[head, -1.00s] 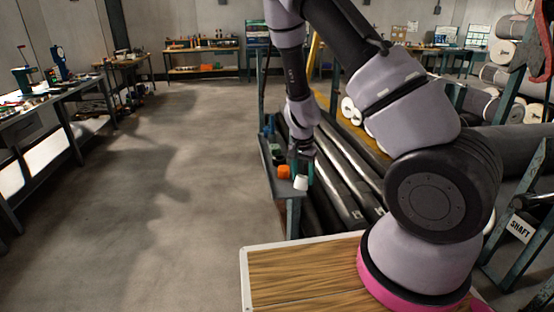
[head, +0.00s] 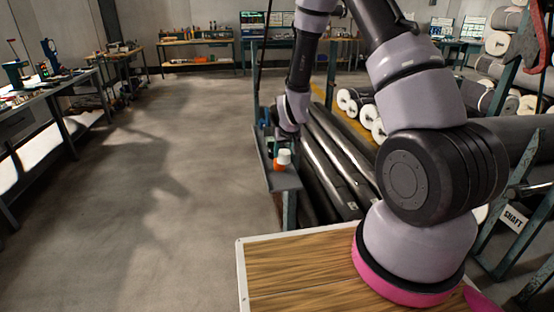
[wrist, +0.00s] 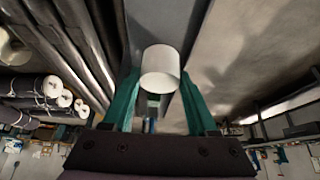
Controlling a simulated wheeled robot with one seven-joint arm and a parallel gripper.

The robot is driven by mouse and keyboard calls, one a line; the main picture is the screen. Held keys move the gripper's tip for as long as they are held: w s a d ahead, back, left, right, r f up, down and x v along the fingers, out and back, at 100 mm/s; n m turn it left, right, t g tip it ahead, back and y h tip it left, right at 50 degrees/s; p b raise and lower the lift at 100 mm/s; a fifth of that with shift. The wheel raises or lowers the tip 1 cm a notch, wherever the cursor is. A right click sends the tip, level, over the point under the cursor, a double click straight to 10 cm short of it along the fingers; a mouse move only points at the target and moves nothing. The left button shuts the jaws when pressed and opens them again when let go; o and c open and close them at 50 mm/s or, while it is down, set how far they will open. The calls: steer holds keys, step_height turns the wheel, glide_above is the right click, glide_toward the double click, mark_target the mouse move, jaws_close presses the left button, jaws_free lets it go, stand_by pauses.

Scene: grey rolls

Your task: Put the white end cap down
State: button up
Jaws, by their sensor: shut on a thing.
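The white end cap (wrist: 160,68) sits between the green fingers of my gripper (wrist: 160,82) in the wrist view, and my gripper is shut on it. In the head view the cap (head: 284,154) shows at the end of my gripper (head: 282,146), over the narrow grey shelf (head: 285,182). An orange thing (head: 281,166) shows directly below the cap in the picture. Whether the cap touches it or is only in front of it, I cannot tell. The orange thing does not show in the wrist view.
Small dark and blue items (head: 267,132) stand farther back on the shelf. Long dark rolls (head: 335,160) lie right of it, with white-ended rolls (head: 365,107) behind. Open floor (head: 170,190) lies left. A wooden top (head: 300,265) is in front.

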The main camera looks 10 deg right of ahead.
step_height(320, 180, down, 9)
steer(key=shift+r, duration=0.15)
steer(key=o, duration=1.1)
steer(key=shift+c, duration=0.2)
steer(key=v, duration=1.2)
step_height(320, 180, up, 22)
steer(key=m+y, duration=0.1)
steer(key=m, duration=0.1)
glide_above(288, 155)
steer(key=s+d, duration=0.1)
steer(key=s, duration=0.7)
steer(key=s+d+r+m, duration=0.1)
steer(key=s+d+r, duration=0.1)
steer(key=s+r, duration=0.6)
steer(key=s+d+r+m+t+y, duration=0.1)
steer(key=s+r, duration=0.6)
steer(key=s, duration=0.5)
steer(key=shift+d+r, duration=0.35)
steer(key=shift+d, duration=0.05)
